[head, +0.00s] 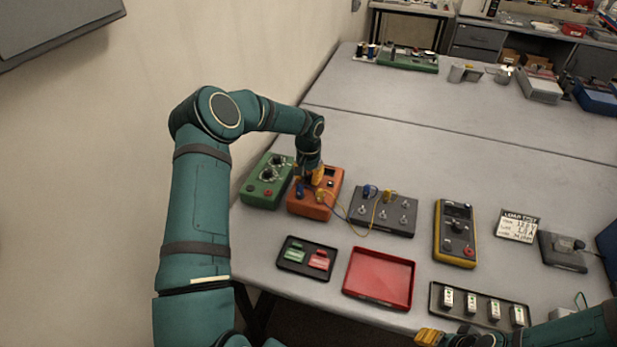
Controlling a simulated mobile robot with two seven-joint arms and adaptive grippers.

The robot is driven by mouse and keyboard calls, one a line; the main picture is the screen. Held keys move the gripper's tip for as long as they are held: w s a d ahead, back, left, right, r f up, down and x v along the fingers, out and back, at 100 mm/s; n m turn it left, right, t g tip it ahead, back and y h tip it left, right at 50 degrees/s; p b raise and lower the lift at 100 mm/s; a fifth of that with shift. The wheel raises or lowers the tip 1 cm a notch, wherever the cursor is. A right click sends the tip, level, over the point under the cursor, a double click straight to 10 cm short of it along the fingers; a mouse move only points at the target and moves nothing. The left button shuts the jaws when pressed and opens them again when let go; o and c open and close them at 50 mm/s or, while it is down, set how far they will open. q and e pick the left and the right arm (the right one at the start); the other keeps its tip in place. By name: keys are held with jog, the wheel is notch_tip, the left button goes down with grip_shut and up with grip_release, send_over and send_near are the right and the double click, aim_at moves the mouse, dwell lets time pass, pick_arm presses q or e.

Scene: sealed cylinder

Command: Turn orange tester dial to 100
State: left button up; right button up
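The orange tester (315,207) stands near the left side of the grey table, between a green box and a grey switch panel. My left gripper (313,178) points down over the far part of the orange tester, with its yellow fingertips close to the top face. The gripper hides much of that face, so I cannot see the dial or its setting, nor whether the fingers touch it. My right gripper (430,337) is at the bottom edge, low in front of the table, and partly cut off. Its yellow fingertips show, but their opening does not.
The green box (268,180) stands close on the left. The grey panel (384,211) has yellow and blue leads running toward the tester. A yellow-edged meter (455,233), a red tray (380,278) and a black tray (307,258) lie nearby. The table's far middle is clear.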

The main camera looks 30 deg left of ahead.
aim_at(308, 176)
pick_arm(q)
jog(key=o, duration=0.4)
jog(key=shift+o, duration=0.2)
jog(key=shift+r, duration=0.1)
notch_tip(308, 176, up, 12)
dwell(0.4)
